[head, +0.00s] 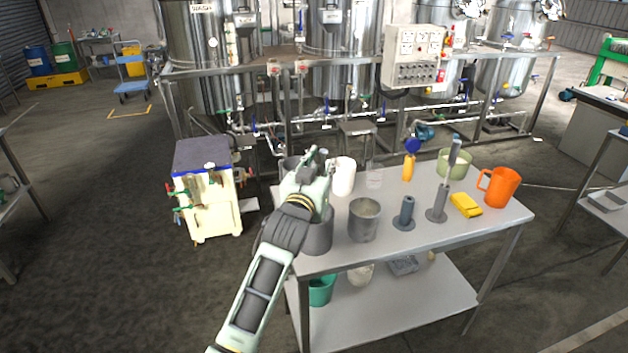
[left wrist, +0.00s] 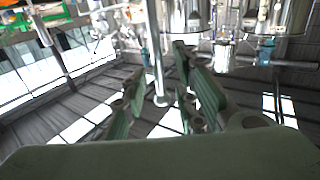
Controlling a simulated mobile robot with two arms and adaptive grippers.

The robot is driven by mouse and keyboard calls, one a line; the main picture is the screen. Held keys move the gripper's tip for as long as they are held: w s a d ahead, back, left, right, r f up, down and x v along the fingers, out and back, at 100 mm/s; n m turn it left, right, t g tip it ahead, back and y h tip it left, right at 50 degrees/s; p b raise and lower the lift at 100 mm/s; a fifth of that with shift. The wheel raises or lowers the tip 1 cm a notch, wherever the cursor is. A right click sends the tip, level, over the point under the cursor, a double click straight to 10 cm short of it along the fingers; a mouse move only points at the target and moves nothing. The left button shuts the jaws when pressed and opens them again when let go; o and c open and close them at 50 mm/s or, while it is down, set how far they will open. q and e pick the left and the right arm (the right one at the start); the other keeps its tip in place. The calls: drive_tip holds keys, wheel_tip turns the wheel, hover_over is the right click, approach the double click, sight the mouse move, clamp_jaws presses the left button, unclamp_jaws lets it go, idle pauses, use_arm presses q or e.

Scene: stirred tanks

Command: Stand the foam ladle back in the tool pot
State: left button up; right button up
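My left gripper (head: 322,158) is raised over the left end of the steel table, fingers upward. Its two green fingers stand apart in the left wrist view (left wrist: 162,85), with no clear grip on anything. A thin bright rod with a round end (left wrist: 157,55) shows between them; I cannot tell whether it is near or far. A dark grey pot (head: 318,238) stands below the hand, partly hidden by it. A grey vessel with pale contents (head: 364,222) stands to its right. I cannot pick out the foam ladle or tell surely which vessel is the tool pot. My right gripper is not in view.
On the steel table (head: 400,250) are a white container (head: 343,178), grey posts (head: 404,215), a yellow sponge (head: 466,205), an orange jug (head: 500,188) and a green bowl (head: 456,164). A cream cart (head: 208,200) stands left. Steel tanks and pipes are behind.

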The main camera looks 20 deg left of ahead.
use_arm(q)
drive_tip(key=s+b, duration=0.2)
drive_tip(key=s, duration=0.9)
drive_tip(key=shift+s+d, duration=0.15)
drive_tip(key=shift+s, duration=0.05)
drive_tip(key=shift+f, duration=0.1)
